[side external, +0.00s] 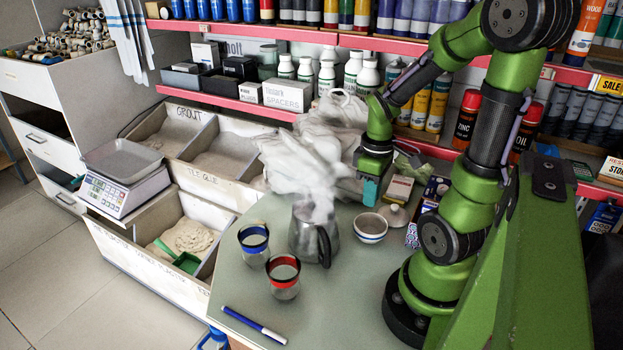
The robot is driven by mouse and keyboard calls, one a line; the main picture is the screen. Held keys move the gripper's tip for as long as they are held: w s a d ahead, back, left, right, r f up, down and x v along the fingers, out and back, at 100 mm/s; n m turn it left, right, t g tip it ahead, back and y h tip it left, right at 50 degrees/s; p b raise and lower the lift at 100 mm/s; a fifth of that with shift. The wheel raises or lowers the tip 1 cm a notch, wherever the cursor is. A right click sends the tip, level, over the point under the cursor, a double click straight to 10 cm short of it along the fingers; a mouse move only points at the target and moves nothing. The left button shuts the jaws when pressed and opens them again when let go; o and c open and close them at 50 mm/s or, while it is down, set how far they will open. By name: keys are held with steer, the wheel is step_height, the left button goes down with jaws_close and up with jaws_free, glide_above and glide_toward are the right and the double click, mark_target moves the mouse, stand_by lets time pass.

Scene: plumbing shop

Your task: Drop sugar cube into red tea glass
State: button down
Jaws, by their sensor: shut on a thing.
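The red tea glass (284,278), clear with a red rim band, stands upright near the front of the grey-green table. A similar glass with a blue band (254,247) stands behind it to the left. My gripper (369,200) points down above the small striped bowl (370,230), its teal fingers shut on the sugar cube. The cube itself is hidden or too small to make out between the fingers. My gripper is well behind and to the right of the red tea glass. The bowl's contents cannot be made out.
A steaming metal kettle (313,238) stands between my gripper and the glasses. A lid (395,217) and small boxes (398,190) lie right of the bowl. A blue marker (255,325) lies at the front edge. White cloth sacks (318,150) are behind. The table's front middle is clear.

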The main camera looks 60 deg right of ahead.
steer(key=shift+r, duration=0.45)
steer(key=w+a+r, duration=0.1)
steer(key=w+a, duration=0.1)
steer(key=a, duration=0.1)
steer(key=w+a+r, duration=0.2)
steer(key=w+a, duration=0.1)
steer(key=a, duration=0.1)
steer(key=w+a+r, duration=0.2)
steer(key=a, duration=0.2)
steer(key=shift+w+r, duration=0.1)
steer(key=shift+w, duration=0.05)
steer(key=a+r, duration=0.4)
steer(key=a, duration=0.7)
steer(key=shift+f, duration=2.95)
